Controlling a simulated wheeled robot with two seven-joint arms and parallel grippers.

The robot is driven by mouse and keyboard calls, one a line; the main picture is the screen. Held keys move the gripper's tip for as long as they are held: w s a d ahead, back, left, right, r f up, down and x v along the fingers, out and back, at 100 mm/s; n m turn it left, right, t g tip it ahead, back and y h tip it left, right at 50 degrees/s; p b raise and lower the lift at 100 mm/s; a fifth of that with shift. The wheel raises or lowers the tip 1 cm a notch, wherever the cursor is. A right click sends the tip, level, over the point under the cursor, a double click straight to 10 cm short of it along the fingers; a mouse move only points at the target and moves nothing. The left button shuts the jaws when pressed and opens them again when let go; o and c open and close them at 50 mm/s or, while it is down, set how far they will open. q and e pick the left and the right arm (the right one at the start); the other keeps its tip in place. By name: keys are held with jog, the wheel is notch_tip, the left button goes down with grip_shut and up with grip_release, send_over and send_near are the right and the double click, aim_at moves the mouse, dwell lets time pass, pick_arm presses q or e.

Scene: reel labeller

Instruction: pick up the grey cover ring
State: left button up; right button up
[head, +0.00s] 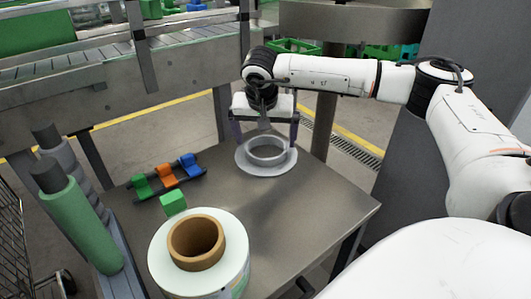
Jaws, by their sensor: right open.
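The grey cover ring (266,162) lies flat on the metal table, a wide flange with a raised round collar in its middle. My right gripper (265,140) is above the ring, pointing down, with its dark fingers spread wide at the two sides of the collar. It is open and holds nothing. The fingertips reach down close to the ring; I cannot tell whether they touch it. My left gripper is not in view.
A white label reel (232,262) with a brown core (196,243) stands at the table's front. A green cube (173,203) and a rack with green, orange and blue clips (167,177) are on the left. The right part of the table (320,205) is bare.

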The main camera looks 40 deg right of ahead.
jog(key=x, duration=0.4)
jog(key=shift+w+d+f, duration=0.1)
jog(key=shift+f, duration=0.1)
jog(key=c, duration=0.8)
